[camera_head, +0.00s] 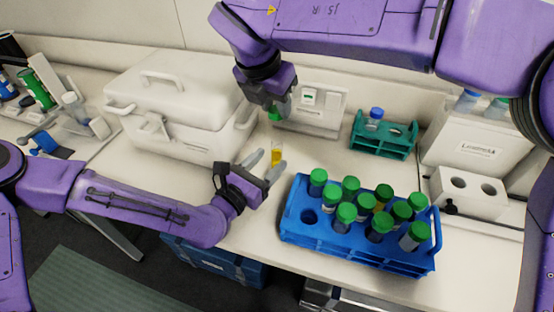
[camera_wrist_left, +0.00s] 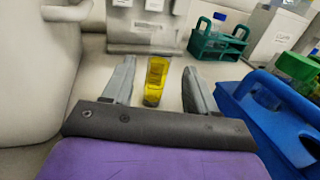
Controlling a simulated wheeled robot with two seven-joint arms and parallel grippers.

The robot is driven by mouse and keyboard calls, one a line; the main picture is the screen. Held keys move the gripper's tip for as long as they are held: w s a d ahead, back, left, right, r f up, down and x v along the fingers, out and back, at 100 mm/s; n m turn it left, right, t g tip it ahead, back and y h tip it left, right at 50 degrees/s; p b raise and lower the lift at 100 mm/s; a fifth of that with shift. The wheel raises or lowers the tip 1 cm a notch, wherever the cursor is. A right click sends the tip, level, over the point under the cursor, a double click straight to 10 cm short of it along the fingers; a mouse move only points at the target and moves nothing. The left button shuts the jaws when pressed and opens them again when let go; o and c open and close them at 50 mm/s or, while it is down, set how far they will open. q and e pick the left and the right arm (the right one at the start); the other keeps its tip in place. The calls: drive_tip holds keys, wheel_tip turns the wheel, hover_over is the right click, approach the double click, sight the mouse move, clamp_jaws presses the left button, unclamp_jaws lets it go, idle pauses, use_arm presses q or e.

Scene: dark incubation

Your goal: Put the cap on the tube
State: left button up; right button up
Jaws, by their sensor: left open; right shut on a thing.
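An uncapped tube with yellow contents (camera_head: 277,155) is upright near the middle of the bench. My left gripper (camera_head: 266,161) is open around it. In the left wrist view the tube (camera_wrist_left: 156,80) is between the two spread fingers (camera_wrist_left: 160,85), with a gap on each side. My right gripper (camera_head: 273,108) comes down from above and is shut on a green cap (camera_head: 275,116). In the head view the cap is above the tube's open top, apart from it. The cap is not seen in the left wrist view.
A blue rack (camera_head: 355,258) with several green-capped tubes is right of my left gripper. A teal rack (camera_head: 383,147) with a blue-capped tube stands behind. A white lidded box (camera_head: 180,110) is at left, a white device (camera_head: 325,112) behind, white boxes (camera_head: 470,190) at right.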

use_arm(q)
drive_tip(key=x, duration=0.4)
drive_tip(key=shift+w+f, duration=0.1)
drive_tip(key=shift+w, duration=0.05)
use_arm(e)
drive_tip(key=shift+w+f, duration=0.15)
use_arm(q)
clamp_jaws()
use_arm(e)
hover_over(278, 138)
drive_tip(key=shift+s+a+f, duration=0.1)
drive_tip(key=shift+s+f, duration=0.05)
drive_tip(key=shift+f, duration=0.65)
drive_tip(key=shift+s+a+f, duration=0.1)
drive_tip(key=shift+f, duration=0.7)
drive_tip(key=shift+s+a+f, duration=0.1)
drive_tip(key=shift+s+f, duration=0.05)
drive_tip(key=shift+f, duration=0.65)
drive_tip(key=shift+f, duration=0.9)
drive_tip(key=shift+f, duration=0.55)
